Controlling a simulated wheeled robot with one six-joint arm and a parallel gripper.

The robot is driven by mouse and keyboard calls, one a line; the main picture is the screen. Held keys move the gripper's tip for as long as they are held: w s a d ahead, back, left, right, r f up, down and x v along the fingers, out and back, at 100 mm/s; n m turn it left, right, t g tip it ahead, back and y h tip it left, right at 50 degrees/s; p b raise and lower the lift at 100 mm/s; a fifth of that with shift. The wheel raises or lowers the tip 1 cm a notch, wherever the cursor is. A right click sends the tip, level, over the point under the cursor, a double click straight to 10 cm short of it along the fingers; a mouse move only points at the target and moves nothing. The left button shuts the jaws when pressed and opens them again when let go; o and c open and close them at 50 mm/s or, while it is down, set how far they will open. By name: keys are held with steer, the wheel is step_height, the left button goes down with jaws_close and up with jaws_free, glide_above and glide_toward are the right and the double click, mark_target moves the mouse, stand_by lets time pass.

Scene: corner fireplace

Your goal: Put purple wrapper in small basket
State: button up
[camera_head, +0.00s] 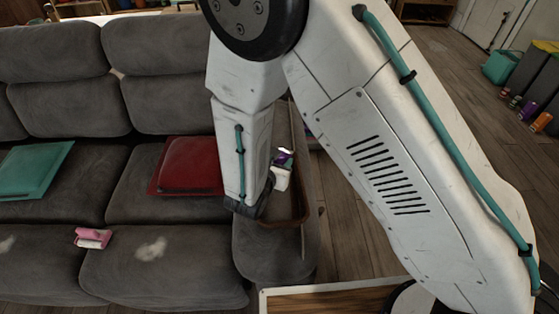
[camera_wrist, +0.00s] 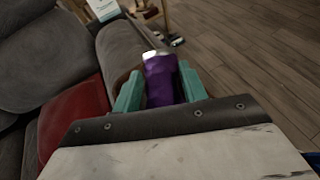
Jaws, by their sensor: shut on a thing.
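The purple wrapper (camera_wrist: 160,80) is between the two teal fingers of my gripper (camera_wrist: 159,88) in the wrist view. The fingers press on it from both sides, and its pale end points away from me. In the head view the purple wrapper (camera_head: 284,154) shows as a small purple and white shape just past my wrist, above the right end of the sofa. My arm hides most of the gripper there. I cannot make out a small basket with certainty in either view.
The grey sofa (camera_head: 70,110) fills the left, with a red cushion (camera_head: 187,166), a teal cushion (camera_head: 35,170) and a pink item (camera_head: 92,238) on it. A brown curved rim (camera_head: 285,223) edges its right arm. Bins (camera_head: 533,75) stand far right.

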steer(key=shift+s+f, duration=0.1)
steer(key=shift+f, duration=2.85)
steer(key=o, duration=1)
steer(key=shift+a, duration=0.1)
